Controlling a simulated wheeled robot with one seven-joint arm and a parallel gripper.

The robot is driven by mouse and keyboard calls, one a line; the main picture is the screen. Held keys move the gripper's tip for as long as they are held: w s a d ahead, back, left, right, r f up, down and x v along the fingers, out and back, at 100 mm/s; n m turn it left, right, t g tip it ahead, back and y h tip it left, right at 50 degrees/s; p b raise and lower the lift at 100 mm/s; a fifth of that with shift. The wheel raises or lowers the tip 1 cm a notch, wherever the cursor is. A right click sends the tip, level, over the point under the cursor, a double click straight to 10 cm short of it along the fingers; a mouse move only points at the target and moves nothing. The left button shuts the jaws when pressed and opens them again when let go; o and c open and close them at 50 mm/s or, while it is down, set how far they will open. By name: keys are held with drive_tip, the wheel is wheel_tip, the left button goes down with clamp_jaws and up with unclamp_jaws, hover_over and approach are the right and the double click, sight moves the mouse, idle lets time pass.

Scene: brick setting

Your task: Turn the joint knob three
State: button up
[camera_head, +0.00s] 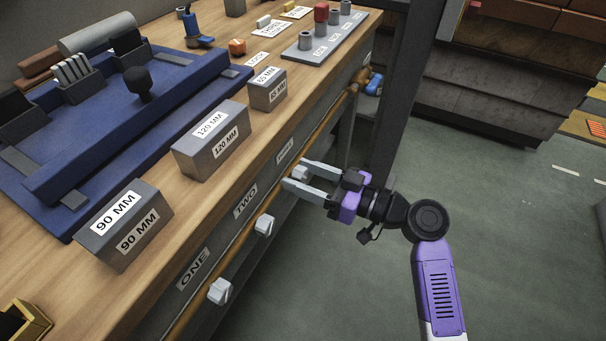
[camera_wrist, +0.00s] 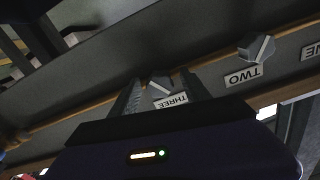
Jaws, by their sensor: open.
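Knob three (camera_head: 301,173) is a pale grey knob on the bench's front face, below its label (camera_head: 285,151). My gripper (camera_head: 297,173) is open, with one finger on each side of this knob. In the wrist view, knob three (camera_wrist: 160,84) sits between my two fingers (camera_wrist: 158,92), above the upside-down THREE label (camera_wrist: 172,101). I cannot tell whether either finger touches it. Knob two (camera_head: 265,225) and knob one (camera_head: 220,291) are similar knobs nearer the camera; knob two also shows in the wrist view (camera_wrist: 257,47).
A dark post (camera_head: 402,90) stands beyond my gripper.

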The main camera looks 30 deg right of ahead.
clamp_jaws()
drive_tip(key=shift+m, duration=0.3)
drive_tip(key=m+p, duration=0.3)
drive_tip(key=m, duration=0.2)
drive_tip(key=shift+r, duration=0.15)
drive_tip(key=m+p, duration=0.2)
drive_tip(key=m, duration=0.2)
drive_tip(key=shift+p, duration=0.35)
drive_tip(key=shift+m+p, duration=0.5)
drive_tip(key=shift+m, duration=0.7)
drive_tip(key=shift+f, duration=0.2)
unclamp_jaws()
